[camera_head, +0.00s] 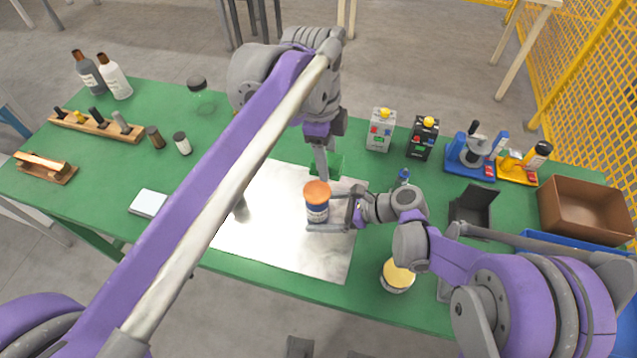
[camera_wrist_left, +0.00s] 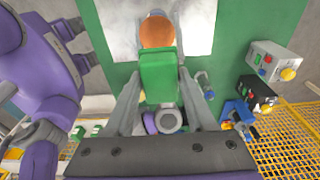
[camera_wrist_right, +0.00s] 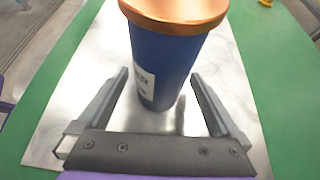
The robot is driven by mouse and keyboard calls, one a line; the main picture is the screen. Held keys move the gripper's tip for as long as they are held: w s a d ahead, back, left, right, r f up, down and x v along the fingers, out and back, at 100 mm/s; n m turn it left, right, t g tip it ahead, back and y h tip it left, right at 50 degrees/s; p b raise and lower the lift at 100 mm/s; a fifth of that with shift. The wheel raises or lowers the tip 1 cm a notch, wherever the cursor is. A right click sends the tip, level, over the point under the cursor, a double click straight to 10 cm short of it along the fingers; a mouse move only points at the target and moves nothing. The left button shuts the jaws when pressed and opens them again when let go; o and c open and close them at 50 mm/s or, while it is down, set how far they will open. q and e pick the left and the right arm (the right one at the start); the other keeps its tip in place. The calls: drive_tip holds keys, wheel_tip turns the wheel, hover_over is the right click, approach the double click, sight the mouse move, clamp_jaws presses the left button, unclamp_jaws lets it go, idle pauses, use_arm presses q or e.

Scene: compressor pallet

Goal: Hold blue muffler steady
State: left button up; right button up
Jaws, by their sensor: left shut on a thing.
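The blue muffler (camera_head: 317,210), a blue cylinder with a copper-coloured top and a white label, stands upright on the metal sheet (camera_head: 275,235). It also shows in the right wrist view (camera_wrist_right: 168,55). My right gripper (camera_wrist_right: 160,80) is open, with a finger on either side of the muffler's lower part and narrow gaps visible. In the head view my right gripper (camera_head: 322,212) reaches it from the right. My left gripper (camera_head: 325,163) is shut on a green block (camera_wrist_left: 160,75), above and behind the muffler. In the left wrist view the block hides part of the muffler.
The green table (camera_head: 365,285) holds a grey box (camera_head: 380,129) and a black box (camera_head: 423,138) behind. A brown bin (camera_head: 585,210) is at the right. A round yellow-topped can (camera_head: 397,275) stands near the front edge. The sheet's left part is mostly clear.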

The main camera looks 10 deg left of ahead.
drive_tip(key=v, duration=1.2)
